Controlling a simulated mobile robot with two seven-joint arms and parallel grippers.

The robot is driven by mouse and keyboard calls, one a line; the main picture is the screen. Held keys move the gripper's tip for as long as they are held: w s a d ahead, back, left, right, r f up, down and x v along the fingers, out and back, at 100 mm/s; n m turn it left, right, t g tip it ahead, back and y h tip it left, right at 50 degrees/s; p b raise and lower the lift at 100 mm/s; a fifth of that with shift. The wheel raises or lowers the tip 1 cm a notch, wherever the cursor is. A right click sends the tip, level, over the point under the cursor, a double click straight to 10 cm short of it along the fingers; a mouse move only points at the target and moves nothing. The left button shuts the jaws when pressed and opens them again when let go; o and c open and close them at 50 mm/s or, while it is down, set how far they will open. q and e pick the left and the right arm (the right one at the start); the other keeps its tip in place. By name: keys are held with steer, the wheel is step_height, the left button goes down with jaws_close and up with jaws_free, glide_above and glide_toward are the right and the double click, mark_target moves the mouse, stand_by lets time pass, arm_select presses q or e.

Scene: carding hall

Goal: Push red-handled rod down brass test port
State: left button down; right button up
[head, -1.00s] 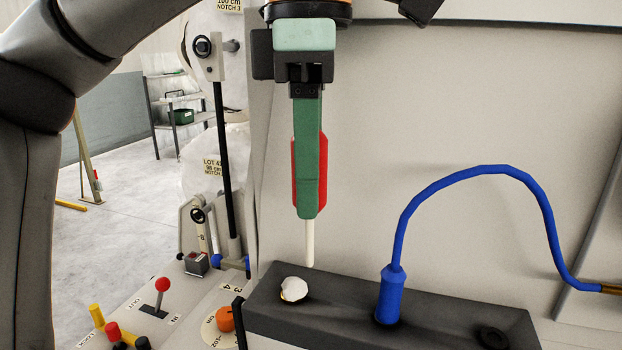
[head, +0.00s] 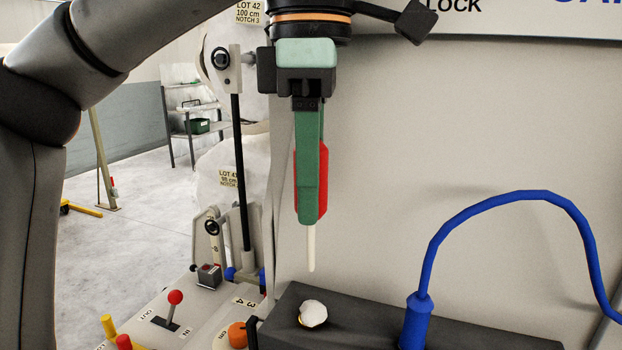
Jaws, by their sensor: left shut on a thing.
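My left gripper (head: 308,215) is shut on the red handle (head: 322,180) of the rod. Its green fingers hide much of the handle. The pale rod (head: 311,250) hangs upright below the fingers, its tip free in the air. Below the tip, on the dark block (head: 380,332), is a white tuft (head: 313,314) with a thin brass edge showing at its lower left. This looks like the brass test port, its opening covered by the tuft. The tip is apart from it, above it in the picture. My right gripper is not in view.
A blue hose (head: 417,310) rises from the same block, right of the tuft, and arches to the right. A red-knobbed lever (head: 174,300) and an orange knob (head: 237,334) are at lower left. A pale machine panel (head: 450,130) stands behind.

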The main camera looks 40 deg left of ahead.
mark_target(311, 270)
arm_select(q)
steer(key=shift+f+b, duration=1.9)
steer(key=shift+f, duration=0.75)
steer(key=shift+p, duration=0.9)
steer(key=shift+f+b, duration=1.95)
steer(key=shift+f, duration=0.6)
steer(key=shift+c, duration=2.3)
jaws_free()
steer(key=shift+r, duration=0.15)
step_height(311, 270, up, 7)
steer(key=p, duration=0.4)
steer(key=shift+r+p, duration=0.2)
steer(key=shift+p, duration=0.1)
